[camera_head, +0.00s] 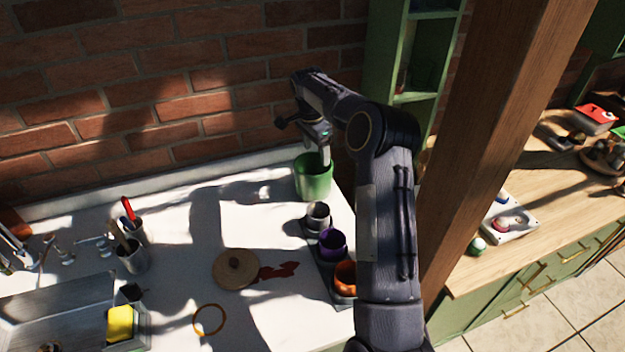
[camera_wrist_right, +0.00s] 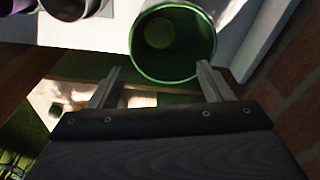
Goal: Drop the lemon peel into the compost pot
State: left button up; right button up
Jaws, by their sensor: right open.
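The green pot (camera_head: 313,181) stands upright and open at the back right of the white counter, near the brick wall. Its green rim and inside also show at the top of the right wrist view (camera_wrist_right: 172,72). A dull yellowish round patch (camera_wrist_right: 160,33) shows inside it; I cannot tell whether that is the lemon peel or the pot's bottom. My right gripper (camera_wrist_right: 158,80) is open, with nothing between its fingers. In the head view it (camera_head: 318,152) is at the pot's mouth. I cannot clearly make out the lemon peel elsewhere. My left gripper is out of view.
Grey, purple (camera_head: 332,243) and orange (camera_head: 345,278) cups stand in a row in front of the pot. A round wooden lid (camera_head: 236,270) lies mid-counter beside a dark red patch. A yellow sponge (camera_head: 121,322) sits front left. A wooden post (camera_head: 490,130) rises right of my arm.

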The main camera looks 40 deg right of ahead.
jog(key=shift+a+r, duration=0.15)
jog(key=shift+r, duration=1)
jog(key=shift+a+r, duration=0.15)
jog(key=shift+r, duration=1)
jog(key=s+a+r+n+t+y+b, duration=0.1)
jog(key=s+a+r+n+t, duration=0.1)
jog(key=s+a+r+n, duration=0.35)
jog(key=s+a+r+n+t+y+b, duration=0.1)
jog(key=s+a+r+n, duration=0.15)
jog(key=s+a, duration=0.5)
jog(key=s+a+f+n+t+y, duration=0.1)
jog(key=s+a+f+n, duration=0.2)
jog(key=s, duration=0.4)
jog(key=s+a+f+n+y+b, duration=0.1)
jog(key=s+a+f+n, duration=0.2)
jog(key=s+a, duration=0.3)
jog(key=s+a+f+n+t+y, duration=0.1)
jog(key=s+a+f+n, duration=0.2)
jog(key=s, duration=0.5)
jog(key=shift+a+f+t, duration=0.25)
jog(key=shift+a+t, duration=0.05)
jog(key=shift+a, duration=0.35)
